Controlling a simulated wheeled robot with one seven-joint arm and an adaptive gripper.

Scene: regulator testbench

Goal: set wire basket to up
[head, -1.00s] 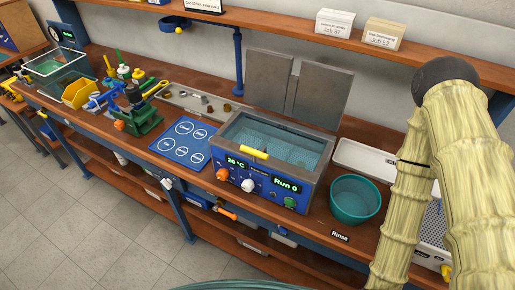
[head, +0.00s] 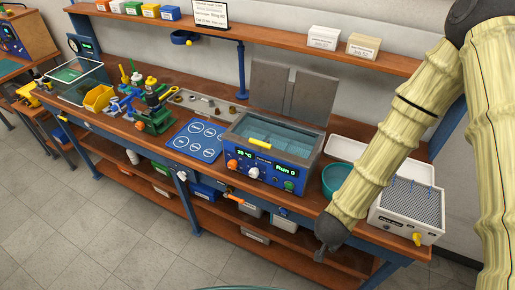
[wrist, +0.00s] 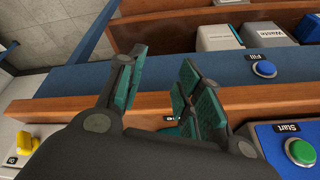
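The wire basket sits down in the water-filled tank of the blue bath unit (head: 268,160). Its yellow handle (head: 257,142) shows at the tank's front rim; its mesh is hard to make out under the water. My gripper (head: 326,252) is in front of the bench edge, right of and nearer than the bath, touching nothing that I can see. In the wrist view its fingers (wrist: 163,85) are spread with nothing between them, above the wooden bench edge. The green Start button (wrist: 302,151) is at the lower right there.
A teal bowl (head: 335,177) is partly hidden behind my arm. A white device with a perforated top (head: 408,205) stands right of it. Two grey lid plates (head: 287,90) stand behind the bath. A blue mat (head: 197,140) lies left. A blue Fill button (wrist: 263,68) is on the front rail.

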